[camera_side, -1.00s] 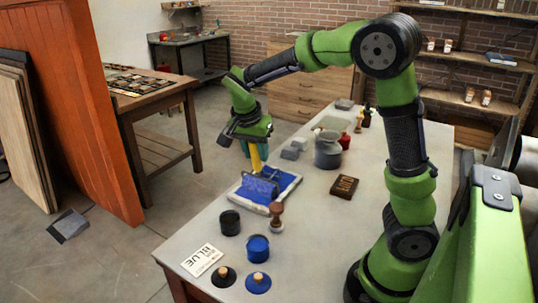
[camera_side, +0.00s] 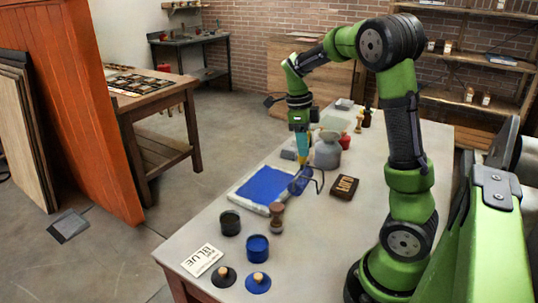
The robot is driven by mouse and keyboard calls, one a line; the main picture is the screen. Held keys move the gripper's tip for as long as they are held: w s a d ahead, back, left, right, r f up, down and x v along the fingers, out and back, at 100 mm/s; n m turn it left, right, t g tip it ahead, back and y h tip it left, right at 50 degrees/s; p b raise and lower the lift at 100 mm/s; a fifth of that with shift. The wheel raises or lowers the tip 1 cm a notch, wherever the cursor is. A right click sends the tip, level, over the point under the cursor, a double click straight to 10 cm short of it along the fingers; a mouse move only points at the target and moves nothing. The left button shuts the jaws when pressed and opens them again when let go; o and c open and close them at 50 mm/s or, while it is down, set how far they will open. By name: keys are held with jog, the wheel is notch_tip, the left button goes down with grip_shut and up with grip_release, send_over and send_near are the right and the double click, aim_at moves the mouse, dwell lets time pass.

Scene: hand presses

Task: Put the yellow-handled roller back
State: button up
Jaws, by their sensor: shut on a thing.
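My gripper (camera_side: 302,143) points down over the table and is shut on the yellow handle of the roller (camera_side: 299,182). The fingers hide most of the handle. The roller's blue drum hangs below, with its thin wire frame bent out to the right. The roller is at the right edge of the ink slab (camera_side: 262,187), which carries a flat blue ink patch and has a pale rim. I cannot tell whether the drum touches the slab's edge or the table.
A grey pot (camera_side: 328,152) stands close behind the roller. A dark letter block (camera_side: 343,187) lies to its right, and a brown-handled stamp (camera_side: 277,215) stands in front.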

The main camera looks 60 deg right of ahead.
aim_at(303, 161)
jog(key=shift+a+m, duration=0.15)
jog(key=shift+m, duration=0.35)
jog(key=shift+f, duration=2.85)
jog(key=o, duration=1.1)
jog(key=shift+o, duration=0.7)
jog(key=o, duration=0.5)
jog(key=shift+o, duration=0.2)
